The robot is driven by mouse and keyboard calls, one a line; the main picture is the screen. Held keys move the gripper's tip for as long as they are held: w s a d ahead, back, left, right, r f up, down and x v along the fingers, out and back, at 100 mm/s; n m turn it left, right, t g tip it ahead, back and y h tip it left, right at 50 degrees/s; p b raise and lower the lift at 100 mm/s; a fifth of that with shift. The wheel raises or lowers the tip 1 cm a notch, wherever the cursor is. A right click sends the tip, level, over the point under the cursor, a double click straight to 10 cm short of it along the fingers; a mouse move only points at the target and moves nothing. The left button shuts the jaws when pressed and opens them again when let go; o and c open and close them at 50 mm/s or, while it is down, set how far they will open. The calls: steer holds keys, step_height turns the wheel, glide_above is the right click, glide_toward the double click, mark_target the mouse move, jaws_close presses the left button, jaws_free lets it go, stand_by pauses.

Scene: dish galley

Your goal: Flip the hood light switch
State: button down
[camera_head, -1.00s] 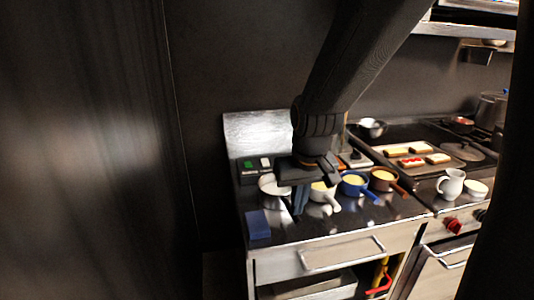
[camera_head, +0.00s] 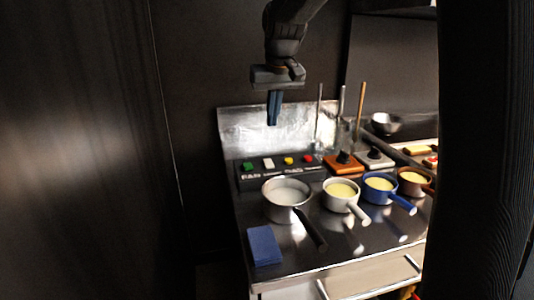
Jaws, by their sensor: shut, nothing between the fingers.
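My gripper (camera_head: 273,121) hangs with its fingers pointing down, shut and empty, in front of the shiny metal back panel (camera_head: 240,133). Below it, at the back of the counter, is a dark control box (camera_head: 256,179) with a row of coloured buttons: green (camera_head: 248,166), white (camera_head: 268,163), yellow (camera_head: 288,160) and red (camera_head: 308,158). The labels on its front are too small to read. To its right are an orange-brown block (camera_head: 333,169) and a pale block (camera_head: 381,163), each with a black knob. I cannot tell which of these is the hood light switch.
A metal pot (camera_head: 284,213), a white pan (camera_head: 340,202), a blue pan (camera_head: 380,196) and a brown pan (camera_head: 411,190) stand in front of the controls, handles forward. A blue block (camera_head: 263,246) lies front left. Upright rods (camera_head: 341,103) stand behind the blocks.

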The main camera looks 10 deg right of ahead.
mark_target(268, 160)
steer(key=p+x, duration=0.1)
steer(key=x, duration=0.3)
steer(key=p+x, duration=0.1)
steer(key=x, duration=0.4)
steer(key=p+x, duration=0.1)
steer(key=x, duration=0.4)
steer(key=shift+s+d, duration=0.15)
steer(key=shift+s, duration=0.2)
